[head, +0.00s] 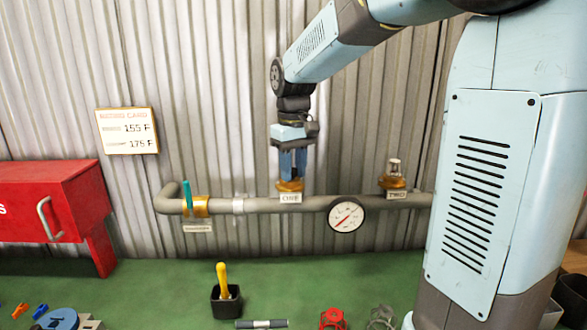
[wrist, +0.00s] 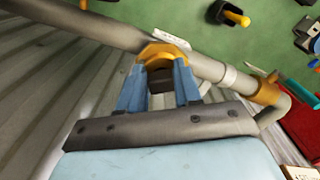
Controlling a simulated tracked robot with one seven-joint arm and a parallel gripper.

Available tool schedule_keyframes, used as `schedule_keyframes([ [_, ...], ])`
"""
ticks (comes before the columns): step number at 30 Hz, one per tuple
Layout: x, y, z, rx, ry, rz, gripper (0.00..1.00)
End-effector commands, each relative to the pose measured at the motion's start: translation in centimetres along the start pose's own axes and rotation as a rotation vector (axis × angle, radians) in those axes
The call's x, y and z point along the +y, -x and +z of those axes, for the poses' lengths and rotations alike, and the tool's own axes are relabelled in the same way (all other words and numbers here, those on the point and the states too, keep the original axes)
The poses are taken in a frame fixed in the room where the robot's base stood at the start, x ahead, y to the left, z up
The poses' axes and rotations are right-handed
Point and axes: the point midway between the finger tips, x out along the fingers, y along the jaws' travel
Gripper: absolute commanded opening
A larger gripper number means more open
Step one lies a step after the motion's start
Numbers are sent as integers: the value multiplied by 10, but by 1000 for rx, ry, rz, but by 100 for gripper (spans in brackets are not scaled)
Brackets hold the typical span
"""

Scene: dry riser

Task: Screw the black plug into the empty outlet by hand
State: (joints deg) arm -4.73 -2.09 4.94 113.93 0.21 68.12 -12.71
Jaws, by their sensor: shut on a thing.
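My gripper (head: 292,172) points straight down over the brass outlet (head: 289,186) labelled ONE on the grey pipe. In the wrist view its two blue fingers (wrist: 160,88) are shut on the black plug (wrist: 161,79). The plug is in line with the brass outlet (wrist: 163,51), right at its mouth. I cannot tell how far it sits in the thread.
The pipe (head: 262,205) carries a teal-handled valve (head: 188,198) and a round gauge (head: 346,215). A red cabinet (head: 55,205) stands at left. A black cup with a yellow-handled tool (head: 223,285), a red handwheel (head: 333,318) and other parts lie on the green bench.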

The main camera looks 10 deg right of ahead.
Motion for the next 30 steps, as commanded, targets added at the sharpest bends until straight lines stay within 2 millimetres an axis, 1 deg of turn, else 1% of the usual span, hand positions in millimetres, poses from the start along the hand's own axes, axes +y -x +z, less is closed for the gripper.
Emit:
schedule_keyframes([
  [5, 0, 0, 0, 0, -25, 0, 0],
  [18, -5, 0, -1, 0, -424, 0, 0],
  [21, -6, 0, -1, 0, -480, 0, 0],
  [29, -6, 0, -1, 0, -501, 0, 0],
  [30, -6, 0, -1, 0, -500, 0, 34],
])
